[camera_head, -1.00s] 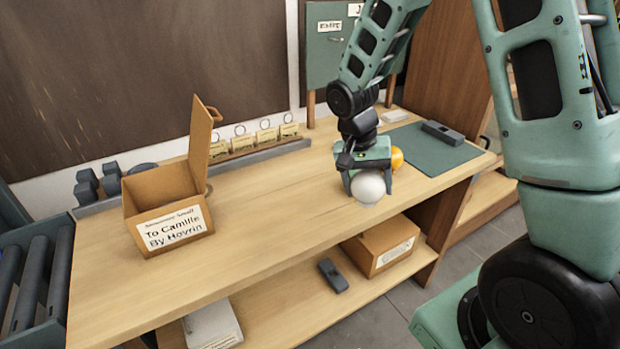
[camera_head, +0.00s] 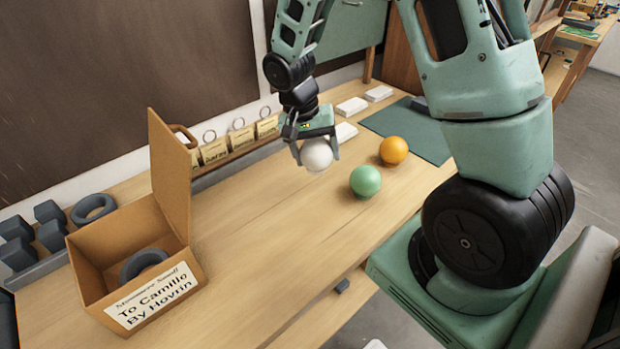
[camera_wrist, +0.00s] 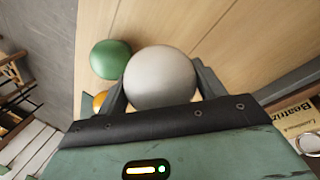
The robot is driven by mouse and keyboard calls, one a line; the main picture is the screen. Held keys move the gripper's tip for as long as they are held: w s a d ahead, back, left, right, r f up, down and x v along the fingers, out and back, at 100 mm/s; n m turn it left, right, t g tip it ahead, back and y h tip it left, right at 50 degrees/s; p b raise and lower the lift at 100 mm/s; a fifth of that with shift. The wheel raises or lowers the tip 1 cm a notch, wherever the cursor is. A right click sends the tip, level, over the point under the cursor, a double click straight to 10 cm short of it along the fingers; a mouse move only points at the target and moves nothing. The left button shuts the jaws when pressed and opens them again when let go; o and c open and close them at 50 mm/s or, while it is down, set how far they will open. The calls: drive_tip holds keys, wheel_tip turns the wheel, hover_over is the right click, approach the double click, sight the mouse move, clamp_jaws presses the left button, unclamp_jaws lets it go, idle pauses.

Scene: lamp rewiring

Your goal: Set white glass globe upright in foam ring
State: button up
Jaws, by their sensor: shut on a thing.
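The white glass globe (camera_head: 316,154) is held between the fingers of my gripper (camera_head: 318,150), a little above the table. In the wrist view the globe (camera_wrist: 160,78) sits between the two fingers. One grey foam ring (camera_head: 143,262) lies inside the open cardboard box (camera_head: 86,284) at the left front. Another grey foam ring (camera_head: 94,207) lies at the back left, behind the box. My gripper is to the right of the box and apart from it. The globe's upper part is hidden by my gripper in the head view.
A green globe (camera_head: 365,181) and an orange globe (camera_head: 393,150) stand on the table right of my gripper. Grey foam blocks (camera_head: 48,212) are at the back left. Tags (camera_head: 241,138) line the back. The raised box lid (camera_head: 170,170) stands between box and gripper. The table middle is clear.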

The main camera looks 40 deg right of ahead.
wheel_tip(320, 180, down, 8)
drive_tip(key=shift+r+p, duration=0.2)
drive_tip(key=shift+p, duration=0.2)
drive_tip(key=shift+f, duration=0.2)
drive_tip(key=o, duration=1)
drive_tip(key=shift+c, duration=0.2)
drive_tip(key=shift+r, duration=0.1)
drive_tip(key=shift+r, duration=0.1)
